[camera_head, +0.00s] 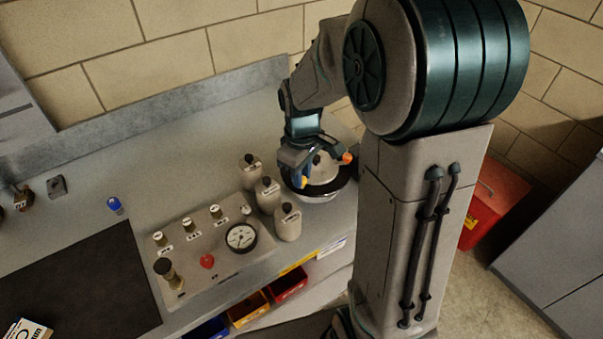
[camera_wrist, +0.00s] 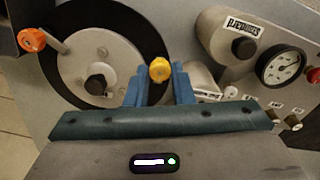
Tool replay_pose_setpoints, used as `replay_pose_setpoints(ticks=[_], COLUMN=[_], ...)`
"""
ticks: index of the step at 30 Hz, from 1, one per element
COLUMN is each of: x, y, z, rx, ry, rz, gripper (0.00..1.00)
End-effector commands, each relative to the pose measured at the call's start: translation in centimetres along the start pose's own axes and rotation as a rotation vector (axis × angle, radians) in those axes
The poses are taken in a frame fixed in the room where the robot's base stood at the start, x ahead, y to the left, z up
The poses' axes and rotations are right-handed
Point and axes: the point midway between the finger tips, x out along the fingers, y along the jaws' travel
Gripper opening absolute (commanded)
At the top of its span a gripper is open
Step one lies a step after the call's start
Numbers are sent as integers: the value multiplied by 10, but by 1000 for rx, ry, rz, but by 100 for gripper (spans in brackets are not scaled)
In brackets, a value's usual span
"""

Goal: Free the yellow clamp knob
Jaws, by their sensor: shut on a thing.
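The yellow clamp knob (camera_wrist: 160,70) sits between the two blue fingers of my gripper (camera_wrist: 160,86) in the wrist view, over the dark rim of a round device. My gripper is shut on the knob. In the head view my gripper (camera_head: 298,174) reaches down at the round device (camera_head: 322,193), which has a pale top and a dark ring. An orange knob (camera_wrist: 32,39) stands on a short arm at the device's left in the wrist view; it also shows in the head view (camera_head: 346,158). A black centre knob (camera_wrist: 97,85) is on the device's disc.
Several pale bottles (camera_head: 288,223) with dark caps stand close left of the device. A control panel (camera_head: 218,262) with a gauge (camera_head: 241,237) and a red knob (camera_head: 207,261) lies beyond them. A blue item (camera_head: 115,204) and a dark mat (camera_head: 75,290) are farther left. Colored bins (camera_head: 248,308) sit below the bench edge.

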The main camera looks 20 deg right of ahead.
Motion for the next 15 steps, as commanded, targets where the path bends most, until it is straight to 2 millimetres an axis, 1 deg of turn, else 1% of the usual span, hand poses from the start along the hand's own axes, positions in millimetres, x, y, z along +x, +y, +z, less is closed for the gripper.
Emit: replay_pose_setpoints(ticks=[6,15], x=[0,0], y=[0,0], z=[0,0], rx=[-171,-324], ry=[0,0], rz=[0,0], gripper=[0,0])
